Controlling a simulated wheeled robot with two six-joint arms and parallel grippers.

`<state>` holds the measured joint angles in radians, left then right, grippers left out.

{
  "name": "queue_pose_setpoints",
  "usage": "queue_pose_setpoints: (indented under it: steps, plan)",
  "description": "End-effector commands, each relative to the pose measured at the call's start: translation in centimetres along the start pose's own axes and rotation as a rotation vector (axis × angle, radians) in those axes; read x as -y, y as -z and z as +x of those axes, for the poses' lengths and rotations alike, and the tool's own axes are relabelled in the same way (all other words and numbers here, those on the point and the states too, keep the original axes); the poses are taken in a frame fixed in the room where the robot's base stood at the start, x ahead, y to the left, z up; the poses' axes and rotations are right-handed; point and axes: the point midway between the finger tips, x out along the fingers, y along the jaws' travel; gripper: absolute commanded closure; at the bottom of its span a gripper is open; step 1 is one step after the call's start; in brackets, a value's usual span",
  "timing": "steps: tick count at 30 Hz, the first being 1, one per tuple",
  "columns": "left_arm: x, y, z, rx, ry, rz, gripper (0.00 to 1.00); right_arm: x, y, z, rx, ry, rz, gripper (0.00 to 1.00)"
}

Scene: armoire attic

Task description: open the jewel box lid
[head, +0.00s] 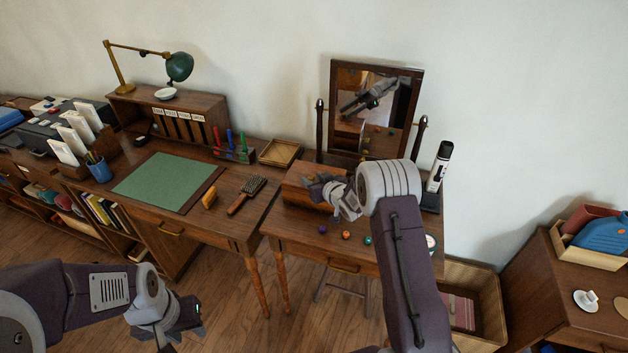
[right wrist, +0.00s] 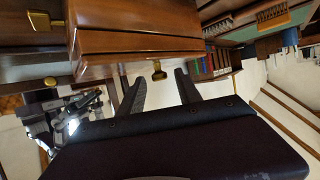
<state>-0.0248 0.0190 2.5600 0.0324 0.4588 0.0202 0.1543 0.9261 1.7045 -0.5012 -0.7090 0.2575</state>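The jewel box (head: 297,190) is a brown wooden box on the dressing table in front of the mirror, and its lid looks shut. It also fills the upper middle of the right wrist view (right wrist: 135,42), which looks upside down. A small brass knob (right wrist: 158,72) sticks out from the box there. My right gripper (head: 318,188) is at the box and hides part of it. In the right wrist view its two fingers (right wrist: 160,88) are apart, with the knob between their tips, not clamped. My left gripper (head: 190,318) hangs low at left, away from the box; its fingers are unclear.
The tilting mirror (head: 375,105) stands behind the box. Small coloured balls (head: 346,235) lie along the table's front. A black-and-white bottle (head: 438,168) stands at right.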

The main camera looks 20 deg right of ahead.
Motion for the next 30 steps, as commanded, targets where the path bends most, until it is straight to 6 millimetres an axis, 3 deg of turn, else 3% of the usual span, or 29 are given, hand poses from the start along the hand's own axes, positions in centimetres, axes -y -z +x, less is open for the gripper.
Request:
queue_pose_setpoints:
  steps: [1, 4, 5, 30]
  plan:
    - [0.0, 0.0, 0.0, 0.0, 0.0, 0.0, 0.64, 0.0, 0.01, -0.01, 0.0, 0.0, 0.0, 0.7]
    - [0.0, 0.0, 0.0, 0.0, 0.0, 0.0, 0.64, 0.0, 0.0, -0.02, 0.0, 0.0, 0.0, 0.98]
    - [0.0, 0.0, 0.0, 0.0, 0.0, 0.0, 0.64, 0.0, 0.01, -0.02, 0.0, 0.0, 0.0, 1.0]
    - [0.0, 0.0, 0.0, 0.0, 0.0, 0.0, 0.64, 0.0, -0.03, -0.04, 0.0, 0.0, 0.0, 1.0]
